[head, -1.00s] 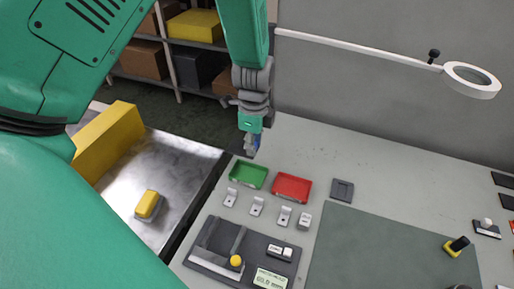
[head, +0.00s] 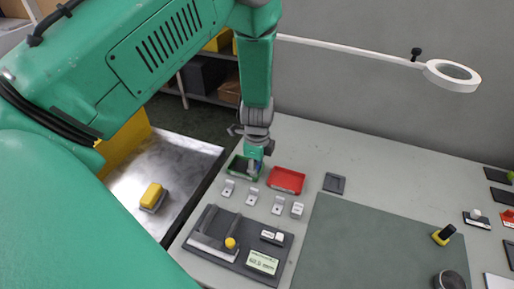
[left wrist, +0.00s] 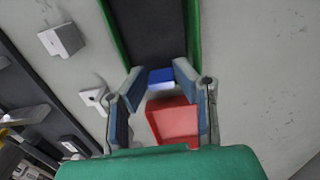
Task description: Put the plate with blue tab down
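A dark plate lies within the green tray (head: 234,174); in the left wrist view the plate (left wrist: 150,30) shows between the tray's green walls (left wrist: 194,25). Its blue tab (left wrist: 160,77) points toward the gripper. My left gripper (head: 254,170) reaches down over the green tray. In the left wrist view its fingers (left wrist: 159,72) stand apart on either side of the tab, with a gap visible. The fingers partly hide the plate in the head view. My right gripper is not in view.
The red tray (head: 286,181) is close beside the green one. Several small brackets (head: 251,196) stand in front. A dark square plate (head: 334,183) lies to the right. A yellow-topped block (head: 152,196) sits on the metal conveyor (head: 178,167). The green mat (head: 375,245) is mostly clear.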

